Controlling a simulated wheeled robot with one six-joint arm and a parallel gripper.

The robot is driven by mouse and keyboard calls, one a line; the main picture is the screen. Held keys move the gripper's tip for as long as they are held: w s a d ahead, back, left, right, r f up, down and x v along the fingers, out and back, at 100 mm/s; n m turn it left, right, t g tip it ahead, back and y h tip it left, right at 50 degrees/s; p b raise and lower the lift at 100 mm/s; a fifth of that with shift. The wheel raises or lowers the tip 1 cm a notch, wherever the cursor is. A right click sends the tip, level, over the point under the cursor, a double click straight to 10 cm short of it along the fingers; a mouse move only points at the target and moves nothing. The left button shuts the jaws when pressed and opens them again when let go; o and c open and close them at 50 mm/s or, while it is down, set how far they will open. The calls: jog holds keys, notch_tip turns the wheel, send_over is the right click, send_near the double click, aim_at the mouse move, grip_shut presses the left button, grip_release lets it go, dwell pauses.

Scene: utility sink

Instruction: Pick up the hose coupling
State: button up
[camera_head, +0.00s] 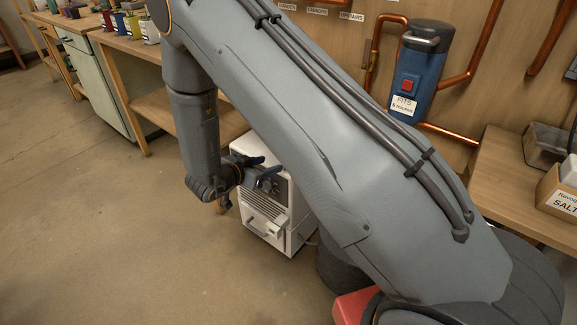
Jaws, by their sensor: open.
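I cannot make out the hose coupling in this view; it may be hidden behind my arm or be too small to tell. My gripper (266,172) is small in the picture, at the lower end of my arm left of the middle. It is open, with bluish fingers pointing right, in front of or over a white boxy appliance. Nothing shows clearly between the fingers. I cannot tell whether they touch the appliance.
The white appliance (260,241) with vents stands on the floor. A blue canister (419,75) is among copper pipes on the wall. A wooden counter (500,170) with a salt box is right. Floor at left is clear.

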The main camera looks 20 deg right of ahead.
aim_at(283, 171)
jog(key=shift+h, duration=0.6)
jog(key=x, duration=0.2)
jog(key=f+x, duration=0.1)
jog(key=x, duration=0.2)
jog(key=s+x, duration=0.1)
jog(key=x, duration=0.2)
jog(key=shift+s+f, duration=0.15)
jog(key=c, duration=1.1)
jog(key=shift+c, duration=0.2)
